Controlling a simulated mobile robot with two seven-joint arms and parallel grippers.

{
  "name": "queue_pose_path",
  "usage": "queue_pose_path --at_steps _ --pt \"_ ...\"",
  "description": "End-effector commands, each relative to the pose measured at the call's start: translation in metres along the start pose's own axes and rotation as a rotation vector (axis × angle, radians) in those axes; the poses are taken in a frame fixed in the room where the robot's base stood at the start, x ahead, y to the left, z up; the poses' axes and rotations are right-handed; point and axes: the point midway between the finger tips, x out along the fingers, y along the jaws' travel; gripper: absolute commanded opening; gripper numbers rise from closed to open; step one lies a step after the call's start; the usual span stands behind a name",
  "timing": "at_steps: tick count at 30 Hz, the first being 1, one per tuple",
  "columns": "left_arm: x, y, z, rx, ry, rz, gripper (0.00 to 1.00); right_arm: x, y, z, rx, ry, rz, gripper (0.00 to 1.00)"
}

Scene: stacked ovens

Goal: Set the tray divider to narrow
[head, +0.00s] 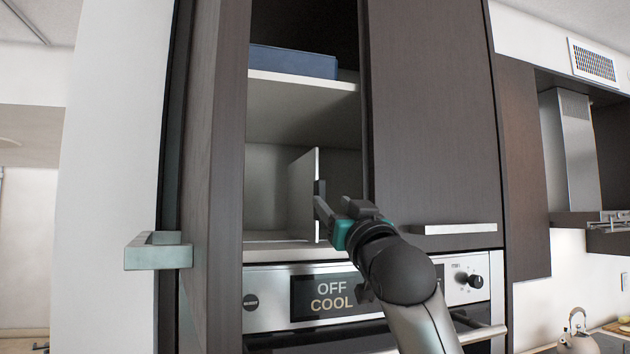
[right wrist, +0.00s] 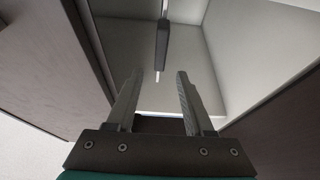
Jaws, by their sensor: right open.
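The tray divider (head: 302,196) is a thin pale upright panel in the lower compartment of the tall dark cabinet. A dark grip (head: 319,188) sits on its front edge. In the right wrist view, that dark grip (right wrist: 162,45) shows ahead of the fingers, roughly in line with the gap between them. My right gripper (head: 322,208) is at the compartment opening, just in front of the divider's edge. In the right wrist view its fingers (right wrist: 156,95) are apart with nothing between them. I cannot tell whether a finger touches the divider. My left gripper is out of view.
An open cabinet door (head: 213,150) with a pale handle (head: 158,252) stands at the left. A closed door (head: 435,120) borders the right. A shelf (head: 300,80) with a blue box (head: 293,61) is above; an oven panel (head: 385,290) reading "OFF COOL" is below.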

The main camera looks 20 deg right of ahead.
Motion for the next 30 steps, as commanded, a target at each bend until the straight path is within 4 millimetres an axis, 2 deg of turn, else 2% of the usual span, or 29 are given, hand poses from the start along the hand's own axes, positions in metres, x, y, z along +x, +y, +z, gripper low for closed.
queue_pose_path --at_steps 3,18,24,30 --pt "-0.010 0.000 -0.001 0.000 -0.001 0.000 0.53 0.019 0.000 -0.002 0.000 -0.002 0.000 0.53" --pt "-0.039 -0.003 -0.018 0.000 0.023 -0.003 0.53 0.085 0.000 -0.002 -0.001 -0.002 0.000 0.53" --pt "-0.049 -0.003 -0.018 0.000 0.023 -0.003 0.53 0.104 -0.001 -0.002 0.000 -0.001 -0.001 0.53" --pt "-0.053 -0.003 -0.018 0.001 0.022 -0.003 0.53 0.114 0.000 -0.001 -0.001 0.000 -0.001 0.53"
